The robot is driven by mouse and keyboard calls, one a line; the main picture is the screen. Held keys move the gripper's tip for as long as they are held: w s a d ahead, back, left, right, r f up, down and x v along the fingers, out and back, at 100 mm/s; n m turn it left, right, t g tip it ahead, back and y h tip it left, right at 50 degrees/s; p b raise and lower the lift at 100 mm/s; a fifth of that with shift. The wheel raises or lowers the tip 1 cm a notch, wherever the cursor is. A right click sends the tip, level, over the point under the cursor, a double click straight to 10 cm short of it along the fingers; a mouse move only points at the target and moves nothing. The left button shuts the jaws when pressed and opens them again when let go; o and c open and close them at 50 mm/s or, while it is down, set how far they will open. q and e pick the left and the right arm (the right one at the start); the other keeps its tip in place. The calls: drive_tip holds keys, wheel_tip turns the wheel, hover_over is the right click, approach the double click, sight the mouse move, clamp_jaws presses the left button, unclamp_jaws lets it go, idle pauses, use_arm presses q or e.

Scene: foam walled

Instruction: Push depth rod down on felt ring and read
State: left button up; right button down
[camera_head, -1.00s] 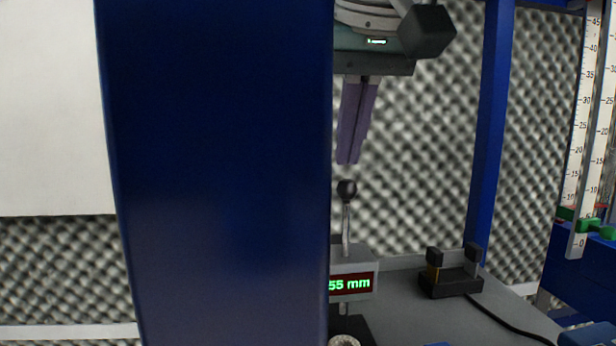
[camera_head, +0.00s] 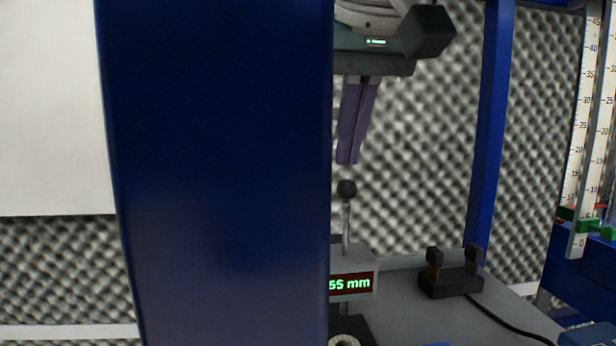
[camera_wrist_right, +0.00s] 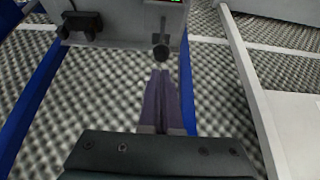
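The depth rod has a dark ball knob (camera_head: 347,188) on a thin metal stem (camera_head: 346,225) and stands upright through the gauge's grey housing. The gauge's display (camera_head: 352,284) shows green digits ending in "55 mm"; its left end is hidden. A pale ring (camera_head: 344,342), likely the felt ring, lies on the dark base below, cut off by the frame edge. My right gripper (camera_head: 347,162) points down with its two purple fingers together and empty, a little above the knob. In the right wrist view the fingertips (camera_wrist_right: 160,70) are just short of the knob (camera_wrist_right: 160,53). My left gripper is not in view.
A wide dark blue panel (camera_head: 220,180) hides the left half of the gauge. A small black holder (camera_head: 452,280) with two posts stands on the grey table (camera_head: 405,315) at right. A blue post (camera_head: 492,120) and upright scales (camera_head: 592,130) stand further right.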

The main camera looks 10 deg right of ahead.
sight(349, 182)
drive_tip(key=shift+f+b, duration=0.7)
drive_tip(key=shift+f, duration=0.3)
drive_tip(key=shift+f+b, duration=1.4)
drive_tip(key=shift+f, duration=0.35)
drive_tip(key=shift+r, duration=0.15)
wheel_tip(349, 182, up, 5)
drive_tip(key=p, duration=0.4)
idle(0.4)
